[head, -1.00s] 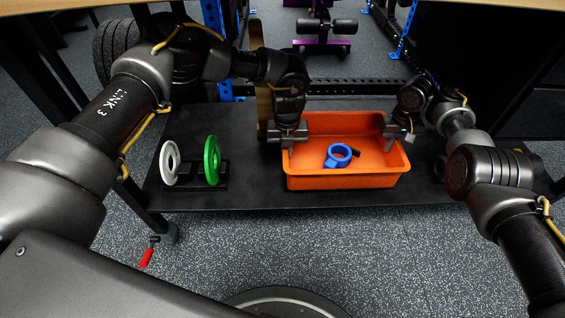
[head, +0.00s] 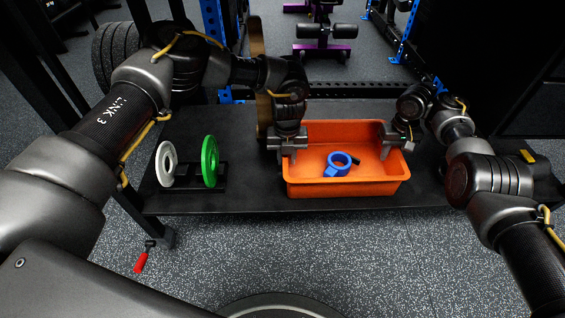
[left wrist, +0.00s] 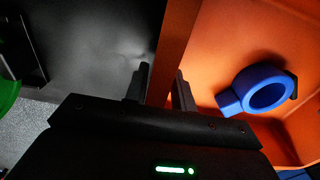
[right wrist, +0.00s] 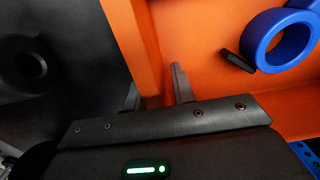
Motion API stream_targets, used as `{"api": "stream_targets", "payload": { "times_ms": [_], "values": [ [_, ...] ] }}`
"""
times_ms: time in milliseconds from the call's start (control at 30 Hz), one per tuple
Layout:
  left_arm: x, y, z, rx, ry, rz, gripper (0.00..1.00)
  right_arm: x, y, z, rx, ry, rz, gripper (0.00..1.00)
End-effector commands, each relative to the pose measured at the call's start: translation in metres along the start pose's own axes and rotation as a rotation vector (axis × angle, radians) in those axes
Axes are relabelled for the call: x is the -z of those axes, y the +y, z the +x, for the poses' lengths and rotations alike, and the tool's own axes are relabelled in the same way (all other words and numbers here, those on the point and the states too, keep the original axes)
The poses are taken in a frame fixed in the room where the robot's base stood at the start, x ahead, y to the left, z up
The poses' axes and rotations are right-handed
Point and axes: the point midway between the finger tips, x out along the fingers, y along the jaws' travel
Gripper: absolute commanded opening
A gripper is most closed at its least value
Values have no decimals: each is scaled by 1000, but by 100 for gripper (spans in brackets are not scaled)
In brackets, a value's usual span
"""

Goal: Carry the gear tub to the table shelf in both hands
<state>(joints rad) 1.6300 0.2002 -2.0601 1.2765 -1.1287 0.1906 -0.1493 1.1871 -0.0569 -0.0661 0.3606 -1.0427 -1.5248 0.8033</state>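The orange gear tub (head: 345,189) sits low over the front right part of the black table shelf (head: 250,203), upright. Whether its base touches the shelf I cannot tell. A blue ring-shaped item (head: 338,164) and a small dark piece lie inside it. My left gripper (head: 288,143) is shut on the tub's left wall; in the left wrist view the wall (left wrist: 174,45) runs between its fingers (left wrist: 160,92). My right gripper (head: 398,138) is on the right wall; the right wrist view shows its fingers (right wrist: 157,92) on either side of that wall (right wrist: 130,40).
A white plate (head: 166,164) and a green plate (head: 210,161) stand in a black holder on the shelf, left of the tub. A red-handled clamp (head: 141,262) hangs by the front left leg. A purple-framed bench (head: 322,49) and blue rack posts stand behind.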

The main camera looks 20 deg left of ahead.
Motion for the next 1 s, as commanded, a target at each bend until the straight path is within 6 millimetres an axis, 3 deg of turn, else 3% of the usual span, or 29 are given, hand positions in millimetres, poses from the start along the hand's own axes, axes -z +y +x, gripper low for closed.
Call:
{"api": "stream_targets", "payload": {
  "times_ms": [500, 700, 867, 1000],
  "values": [
    [-1, 0, -97, 2, -2, 0, 25, 0, 0, 0, 0, 0, 0, 25],
    [0, 0, -113, 1, -1, -1, 25, 0, 0, 0, 0, 0, 0, 25],
    [0, 0, -115, 0, 0, -1, 25, 0, 0, -1, 1, 0, 0, 25],
    [0, 0, -115, 0, 0, -1, 25, 1, 0, -13, 1, 0, 0, 25]
  ]
}}
